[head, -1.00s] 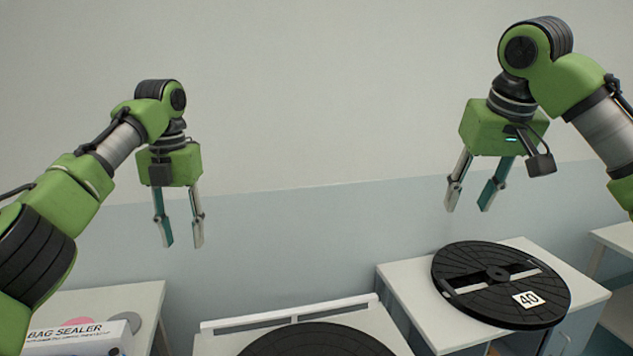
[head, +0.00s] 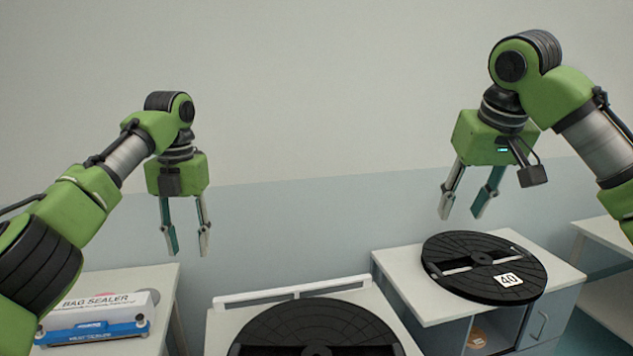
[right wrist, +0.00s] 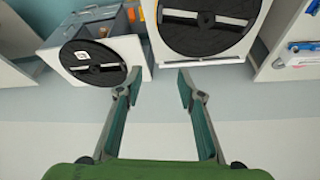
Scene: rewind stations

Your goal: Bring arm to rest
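My left gripper (head: 187,252) hangs open and empty on the left of the head view, pointing down in front of the wall. My right gripper (head: 460,216) is open and empty on the right, also pointing down. It is raised above the black reel labelled 40 (head: 484,267), with clear air between. In the right wrist view the fingers of my right gripper (right wrist: 156,82) are spread with nothing between them. The same labelled reel shows there at the upper left (right wrist: 93,63).
A white table (head: 398,262) carries the labelled reel. A larger black reel (head: 318,330) lies on the white middle station (head: 219,320). A bag sealer box (head: 100,302) and a blue sealer (head: 92,333) are on the left table. The space around both grippers is free.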

